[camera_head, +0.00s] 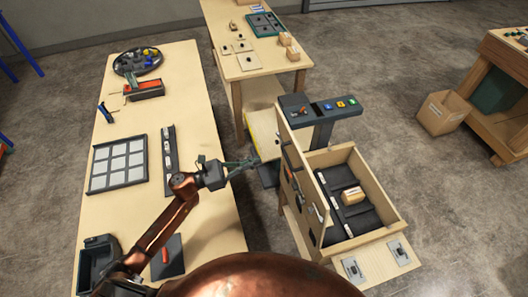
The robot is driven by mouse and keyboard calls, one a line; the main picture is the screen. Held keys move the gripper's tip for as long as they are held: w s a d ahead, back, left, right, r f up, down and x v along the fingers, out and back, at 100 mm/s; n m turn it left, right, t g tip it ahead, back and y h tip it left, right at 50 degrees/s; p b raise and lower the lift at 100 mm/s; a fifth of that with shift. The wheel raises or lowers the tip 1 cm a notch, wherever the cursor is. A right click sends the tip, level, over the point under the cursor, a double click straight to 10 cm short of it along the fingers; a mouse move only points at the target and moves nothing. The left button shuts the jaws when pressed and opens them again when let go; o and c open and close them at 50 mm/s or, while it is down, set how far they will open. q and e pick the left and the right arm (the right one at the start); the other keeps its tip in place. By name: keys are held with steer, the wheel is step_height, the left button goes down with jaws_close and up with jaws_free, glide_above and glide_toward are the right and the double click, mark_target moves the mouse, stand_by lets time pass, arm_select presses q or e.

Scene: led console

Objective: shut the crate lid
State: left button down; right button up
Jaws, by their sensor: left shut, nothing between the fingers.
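The wooden crate (378,199) stands at the right of the middle, its inside open to view. Its lid (291,133) is raised, a tall panel standing steeply along the crate's left side. Dark fittings show on the lid. Inside the crate are a dark lining and a small cardboard box (353,195). My left gripper (256,161) is shut and empty, a little left of the lid. It appears apart from the lid, though the depth between them is hard to judge. My right gripper is not in view.
A console (338,105) with coloured buttons stands behind the crate. Two metal latches (398,251) lie on the ledge in front. A long table (205,119) with a grid tray (118,163) is at left. A small-parts table (223,20) stands behind.

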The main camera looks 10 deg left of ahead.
mark_target(296, 148)
arm_select(q)
steer(key=p+x, duration=0.3)
steer(key=x, duration=0.8)
steer(key=shift+d+r+p, duration=0.1)
steer(key=shift+p, duration=0.3)
steer(key=shift+w+d, duration=0.3)
steer(key=shift+d, duration=0.15)
steer(key=shift+d, duration=0.15)
